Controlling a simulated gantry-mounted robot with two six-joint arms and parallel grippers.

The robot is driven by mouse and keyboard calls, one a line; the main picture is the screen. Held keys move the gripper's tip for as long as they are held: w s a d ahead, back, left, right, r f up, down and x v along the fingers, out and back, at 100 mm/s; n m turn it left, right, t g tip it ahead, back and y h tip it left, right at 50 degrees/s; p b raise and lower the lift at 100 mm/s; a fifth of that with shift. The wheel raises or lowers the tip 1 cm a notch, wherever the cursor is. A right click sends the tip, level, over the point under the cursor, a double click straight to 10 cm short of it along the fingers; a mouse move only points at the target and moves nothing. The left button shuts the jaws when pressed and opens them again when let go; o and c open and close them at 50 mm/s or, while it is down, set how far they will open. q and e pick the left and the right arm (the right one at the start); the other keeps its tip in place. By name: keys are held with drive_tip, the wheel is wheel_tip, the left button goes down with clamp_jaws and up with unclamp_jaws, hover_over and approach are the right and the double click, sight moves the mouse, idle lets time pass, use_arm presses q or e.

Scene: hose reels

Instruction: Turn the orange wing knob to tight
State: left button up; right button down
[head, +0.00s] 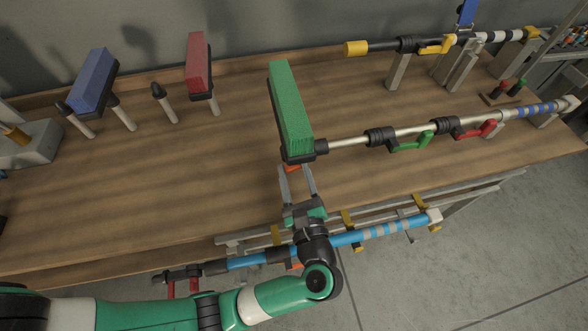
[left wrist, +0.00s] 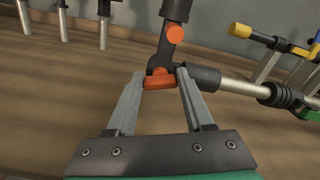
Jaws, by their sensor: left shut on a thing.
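The orange wing knob (left wrist: 160,82) sits at the joint below the green brush head (head: 290,108), at the near end of a pale metal pole (head: 365,138). In the head view only a small orange part of the knob (head: 292,168) shows between my fingertips. My left gripper (left wrist: 160,76) reaches in from the front, with one finger on each side of the knob, and is shut on it. A second, round orange part (left wrist: 175,34) sits higher on the dark bracket. No tight marking is readable. My right gripper is out of view.
A blue brush (head: 95,80) and a red brush (head: 198,62) stand on pegs at the back left. The pole carries green and red clamp levers (head: 410,142). A blue pole (head: 385,230) hangs along the bench front, below my gripper. The bench's left half is mostly clear.

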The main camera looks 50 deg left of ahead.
use_arm(q)
drive_tip(key=shift+m, duration=0.4)
clamp_jaws()
drive_tip(key=m+p, duration=0.3)
drive_tip(key=m, duration=0.1)
drive_tip(key=shift+w+r, duration=0.15)
drive_tip(key=m+p, duration=0.3)
drive_tip(key=m, duration=0.2)
drive_tip(key=shift+w+d+m, duration=0.1)
drive_tip(key=shift+m, duration=0.3)
drive_tip(key=m+p, duration=0.4)
drive_tip(key=m, duration=0.2)
drive_tip(key=shift+w, duration=0.1)
drive_tip(key=shift+d+f+m+p, duration=0.15)
drive_tip(key=shift+m+p, duration=0.45)
drive_tip(key=shift+m, duration=0.65)
drive_tip(key=shift+a+f+m+p, duration=0.1)
drive_tip(key=shift+f+m+p, duration=0.15)
drive_tip(key=shift+m+p, duration=0.7)
drive_tip(key=shift+m+b, duration=0.3)
drive_tip(key=shift+m, duration=0.1)
drive_tip(key=o, duration=1.3)
unclamp_jaws()
drive_tip(key=shift+d, duration=0.1)
